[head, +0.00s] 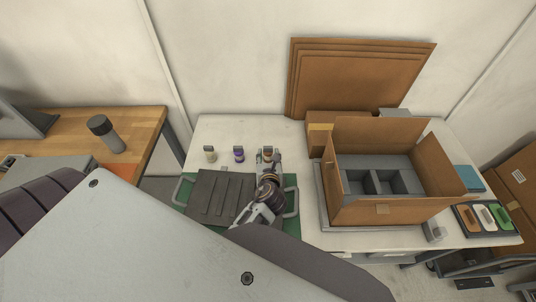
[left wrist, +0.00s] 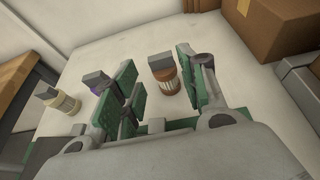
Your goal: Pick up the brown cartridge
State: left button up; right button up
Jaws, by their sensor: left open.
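The brown cartridge (left wrist: 166,84), with a grey cap, stands upright on the white table in the left wrist view. My left gripper (head: 269,158) is open, with its green-padded fingers to either side of the brown cartridge in that view. I see no clear contact. In the head view my gripper partly hides the cartridge. A purple cartridge (head: 238,154) stands to its left; in the left wrist view a finger mostly hides it. A cream cartridge (head: 209,154) stands farther left and also shows in the left wrist view (left wrist: 64,101). My right gripper is not in view.
A dark grey panel on a green mat (head: 292,226) lies in front of the cartridges. An open cardboard box (head: 385,211) with grey dividers stands to the right. Flat cardboard sheets (head: 355,80) lean on the wall. The table behind the cartridges is clear.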

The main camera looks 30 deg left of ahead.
aim_at(268, 148)
pick_arm(q)
jog(key=shift+x, duration=3.1)
jog(key=shift+x, duration=2.65)
grip_shut()
